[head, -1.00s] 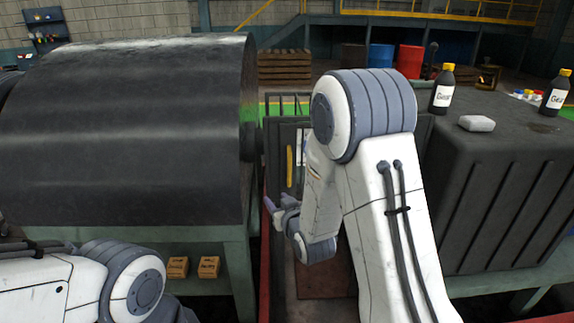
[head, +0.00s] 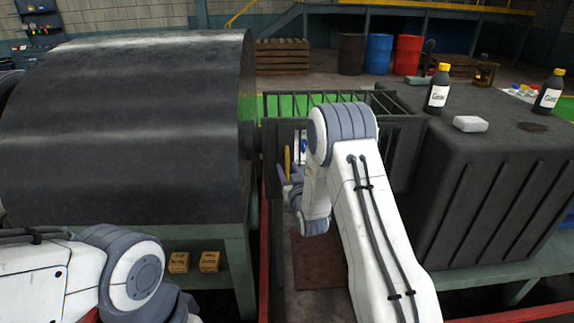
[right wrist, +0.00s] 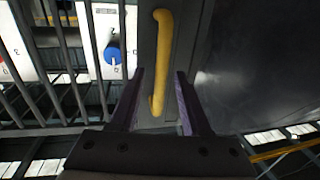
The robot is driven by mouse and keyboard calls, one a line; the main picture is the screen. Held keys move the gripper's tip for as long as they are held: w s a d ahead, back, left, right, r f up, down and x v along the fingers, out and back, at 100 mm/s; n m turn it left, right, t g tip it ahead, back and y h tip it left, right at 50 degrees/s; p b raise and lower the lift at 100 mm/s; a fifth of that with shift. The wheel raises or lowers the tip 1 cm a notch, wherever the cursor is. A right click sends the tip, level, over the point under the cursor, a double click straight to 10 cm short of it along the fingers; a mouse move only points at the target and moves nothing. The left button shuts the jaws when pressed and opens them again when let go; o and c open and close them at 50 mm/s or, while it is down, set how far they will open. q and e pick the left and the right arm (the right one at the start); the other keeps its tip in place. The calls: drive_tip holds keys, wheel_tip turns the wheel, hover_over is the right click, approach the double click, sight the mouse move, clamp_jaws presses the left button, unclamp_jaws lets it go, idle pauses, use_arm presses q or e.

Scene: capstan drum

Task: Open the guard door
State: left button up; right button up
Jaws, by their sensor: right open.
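The guard door (head: 404,150) is part of a dark barred guard between the drum and the big housing, and is partly hidden by my right arm. Its yellow handle (head: 287,160) is upright. In the right wrist view the handle (right wrist: 163,45) stands on a dark frame strip, with bars to its left. My right gripper (head: 288,178) is open and close in front of the handle. In the wrist view the handle's lower part shows between the fingers (right wrist: 160,75); I cannot tell whether they reach around it. My left gripper is out of view.
A large black drum (head: 120,130) stands at left, with small boxes (head: 209,262) below. A ribbed dark housing (head: 500,190) at right carries bottles (head: 437,88) and a pale block (head: 470,124). A red rail (head: 265,270) runs below the guard. A blue knob (right wrist: 114,55) shows behind the bars.

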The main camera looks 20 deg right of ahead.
drive_tip(key=shift+w, duration=0.4)
clamp_jaws()
idle(1.2)
